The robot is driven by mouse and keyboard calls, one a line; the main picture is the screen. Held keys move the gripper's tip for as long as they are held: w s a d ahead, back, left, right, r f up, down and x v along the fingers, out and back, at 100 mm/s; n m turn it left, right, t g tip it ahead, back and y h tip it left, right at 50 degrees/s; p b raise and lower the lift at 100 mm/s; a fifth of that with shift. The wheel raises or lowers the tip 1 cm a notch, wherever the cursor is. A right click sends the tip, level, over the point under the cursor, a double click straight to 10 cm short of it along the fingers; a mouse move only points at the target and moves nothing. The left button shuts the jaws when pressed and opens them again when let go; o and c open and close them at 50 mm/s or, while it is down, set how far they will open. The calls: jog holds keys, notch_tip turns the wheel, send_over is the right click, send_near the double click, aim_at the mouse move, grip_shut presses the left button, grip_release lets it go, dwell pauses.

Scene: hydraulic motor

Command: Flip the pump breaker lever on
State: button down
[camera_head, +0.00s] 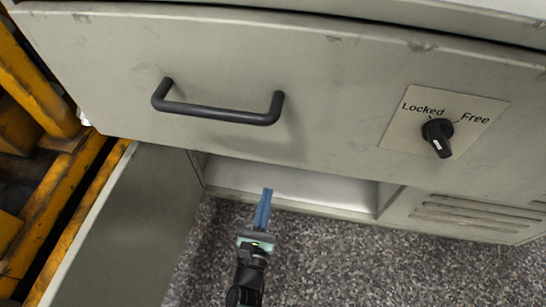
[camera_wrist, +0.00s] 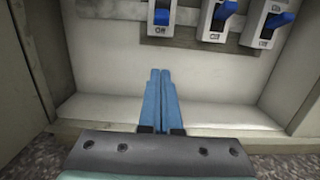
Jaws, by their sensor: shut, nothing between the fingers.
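In the wrist view, breakers with blue levers sit on a rail at the top of the compartment's back wall: a left breaker lever (camera_wrist: 161,17), a middle breaker lever (camera_wrist: 226,9) and a right breaker lever (camera_wrist: 279,19). "Off" shows beneath the levers. No pump label is readable, so I cannot tell which is the pump breaker. My gripper (camera_wrist: 160,72) is shut and empty, its blue fingers together and pointing into the compartment, below the breakers in the picture and apart from them. In the head view my gripper (camera_head: 267,191) is at the compartment opening; the breakers are hidden there.
The compartment door (camera_head: 140,225) stands open at the left. Above the opening is a panel with a dark handle (camera_head: 218,112) and a Locked/Free knob (camera_head: 438,137). A lower ledge (camera_wrist: 100,132) and side walls frame the opening. Yellow machinery (camera_head: 50,190) stands at far left.

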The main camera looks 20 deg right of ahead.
jog(key=shift+w, duration=0.1)
jog(key=f+b+x, duration=0.1)
jog(key=b+x, duration=0.4)
jog(key=x, duration=0.4)
jog(key=shift+s+a+r, duration=0.1)
jog(key=shift+s+r, duration=0.05)
jog(key=shift+r, duration=1)
jog(key=shift+s+a+r, duration=0.1)
jog(key=shift+s+r, duration=0.05)
jog(key=shift+r, duration=1.05)
jog(key=shift+r+p, duration=0.15)
jog(key=shift+p, duration=0.5)
jog(key=shift+s+g+y+p, duration=0.1)
jog(key=shift+g+y+p, duration=0.35)
jog(key=shift+p, duration=0.65)
jog(key=shift+s+a+r+g+y+p, duration=0.2)
jog(key=shift+g+p, duration=0.3)
jog(key=shift+p, duration=0.5)
jog(key=shift+w+d+r+g+y+p, duration=0.1)
jog(key=shift+g+y+p, duration=0.25)
jog(key=shift+p, duration=0.65)
